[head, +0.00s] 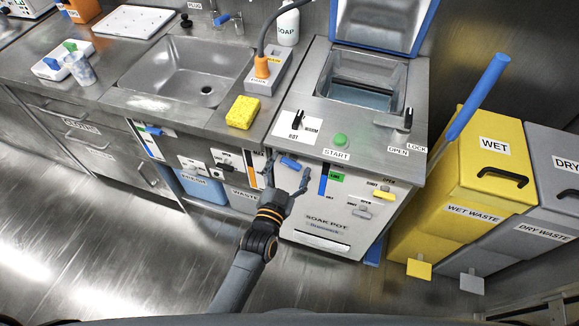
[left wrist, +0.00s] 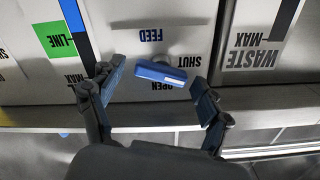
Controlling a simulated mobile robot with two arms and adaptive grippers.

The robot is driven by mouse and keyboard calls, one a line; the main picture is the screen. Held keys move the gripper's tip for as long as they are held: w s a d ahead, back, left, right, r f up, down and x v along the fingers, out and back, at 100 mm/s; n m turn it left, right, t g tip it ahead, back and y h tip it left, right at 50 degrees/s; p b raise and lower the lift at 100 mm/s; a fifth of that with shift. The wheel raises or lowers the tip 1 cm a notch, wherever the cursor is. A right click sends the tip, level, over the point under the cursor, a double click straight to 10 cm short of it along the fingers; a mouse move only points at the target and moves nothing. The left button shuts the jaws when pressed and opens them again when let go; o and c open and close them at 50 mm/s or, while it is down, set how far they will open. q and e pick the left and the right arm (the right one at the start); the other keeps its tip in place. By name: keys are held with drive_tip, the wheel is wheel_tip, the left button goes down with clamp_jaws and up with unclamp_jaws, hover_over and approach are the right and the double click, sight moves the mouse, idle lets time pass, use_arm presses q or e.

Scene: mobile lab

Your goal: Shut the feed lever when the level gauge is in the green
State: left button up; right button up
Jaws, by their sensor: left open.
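The feed lever has a blue handle (head: 289,162) on the front of the soak pot unit. In the left wrist view the blue handle (left wrist: 167,75) lies nearly level, with the FEED, SHUT and OPEN labels around it upside down. My left gripper (head: 288,180) is open, and in the left wrist view its fingers (left wrist: 158,80) stand on either side of the handle without gripping it. The level gauge (head: 323,180) is a narrow blue and dark strip beside a green LINE mark (head: 336,177); I cannot tell its exact level. My right gripper is out of view.
The soak pot's lid (head: 380,25) stands open over a basin with liquid. A yellow sponge (head: 243,112) lies on the counter left of it. Yellow (head: 470,170) and grey waste bins stand at the right. The floor at the lower left is clear.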

use_arm(q)
drive_tip(key=c, duration=1.2)
drive_tip(key=shift+o, duration=0.2)
drive_tip(key=shift+n+p, duration=0.35)
drive_tip(key=shift+n, duration=1.75)
drive_tip(key=o, duration=1.2)
drive_tip(key=shift+c, duration=0.2)
